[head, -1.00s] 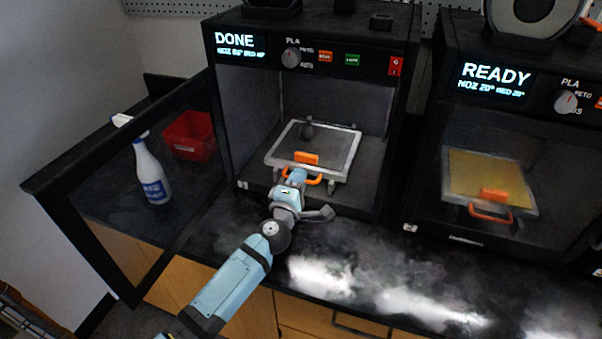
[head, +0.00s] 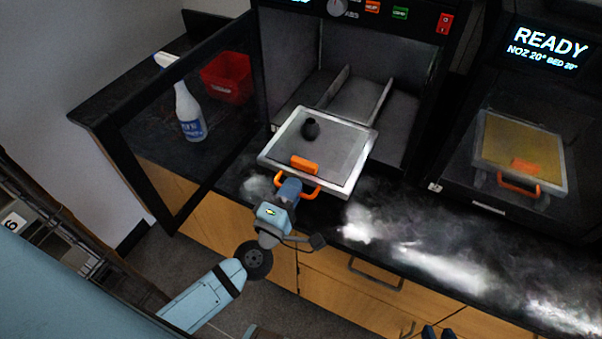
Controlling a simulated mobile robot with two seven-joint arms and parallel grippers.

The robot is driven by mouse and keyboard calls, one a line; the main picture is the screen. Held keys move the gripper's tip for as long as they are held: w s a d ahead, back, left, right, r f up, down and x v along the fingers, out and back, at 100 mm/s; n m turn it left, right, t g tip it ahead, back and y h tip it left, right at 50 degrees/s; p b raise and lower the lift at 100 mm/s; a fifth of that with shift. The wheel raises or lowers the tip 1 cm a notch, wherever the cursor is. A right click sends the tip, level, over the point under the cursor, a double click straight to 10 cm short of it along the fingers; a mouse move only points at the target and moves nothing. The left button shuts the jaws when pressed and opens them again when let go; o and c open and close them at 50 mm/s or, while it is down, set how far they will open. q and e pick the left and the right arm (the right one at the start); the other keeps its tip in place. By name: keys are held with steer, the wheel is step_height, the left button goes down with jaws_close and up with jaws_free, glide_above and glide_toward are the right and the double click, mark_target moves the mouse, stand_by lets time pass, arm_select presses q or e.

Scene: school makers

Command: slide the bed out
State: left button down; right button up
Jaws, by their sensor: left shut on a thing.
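The bed (head: 345,172) is a grey plate with a pale metal frame, an orange clip (head: 304,163) and an orange front handle (head: 312,190). It sticks out of the open left printer (head: 420,95), over the counter's front part. A small dark round object (head: 310,129) stands on it. My left gripper (head: 289,192) is shut on the orange handle at the bed's front edge; the fingertips are partly hidden.
The printer's glass door (head: 190,130) stands open at the left. Behind its glass are a white spray bottle (head: 187,112) and a red bin (head: 228,77). A second printer (head: 500,110), marked READY, stands shut at the right. The black counter (head: 400,225) is clear in front.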

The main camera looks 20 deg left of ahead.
arm_select(q)
steer(key=shift+s, duration=0.3)
steer(key=shift+f, duration=0.1)
steer(key=c, duration=1.5)
jaws_free()
steer(key=shift+s, duration=0.1)
steer(key=shift+o, duration=1.3)
steer(key=shift+s, duration=0.15)
